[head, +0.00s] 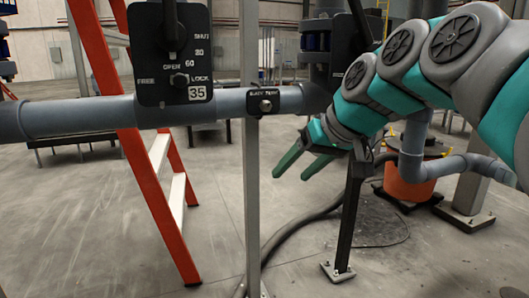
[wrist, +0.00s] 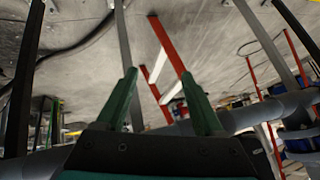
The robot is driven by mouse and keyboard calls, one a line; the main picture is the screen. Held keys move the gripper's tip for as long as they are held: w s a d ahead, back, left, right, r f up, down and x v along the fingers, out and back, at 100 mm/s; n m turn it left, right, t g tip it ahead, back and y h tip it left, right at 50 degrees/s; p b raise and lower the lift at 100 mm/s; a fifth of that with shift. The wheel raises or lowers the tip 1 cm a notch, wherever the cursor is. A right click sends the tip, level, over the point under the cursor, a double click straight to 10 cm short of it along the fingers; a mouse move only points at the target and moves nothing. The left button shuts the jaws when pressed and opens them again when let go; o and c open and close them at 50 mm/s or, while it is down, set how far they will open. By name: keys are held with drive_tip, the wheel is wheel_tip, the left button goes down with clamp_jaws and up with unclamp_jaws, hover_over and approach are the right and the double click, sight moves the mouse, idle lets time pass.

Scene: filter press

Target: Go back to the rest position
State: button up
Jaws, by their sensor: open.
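My gripper (head: 304,165) is in the middle of the head view, at the end of my teal and grey arm, which reaches in from the right. Its two green fingers point down and to the left. They are apart, with nothing between them. In the wrist view my gripper (wrist: 162,95) also shows open and empty, with bare floor and a red ladder beyond the fingers. The fingers look clear of the grey pipe and the thin metal post in the head view.
A thin metal post (head: 251,190) stands left of my gripper. An orange ladder (head: 130,140) stands at left. A black post (head: 350,210) and an orange drum (head: 407,180) stand at right.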

drive_tip(key=s+d+f+m+g+h, duration=0.1)
drive_tip(key=s+d+f+g+h, duration=0.1)
drive_tip(key=s+f, duration=1.2)
drive_tip(key=s+d+f+m+g+h+p, duration=0.1)
drive_tip(key=s+d+f+g, duration=0.4)
drive_tip(key=s+f, duration=0.9)
drive_tip(key=s+d+m+h, duration=0.1)
drive_tip(key=s+d+h, duration=0.1)
drive_tip(key=shift+s+m+g+h, duration=0.2)
drive_tip(key=shift+m+g+h, duration=0.1)
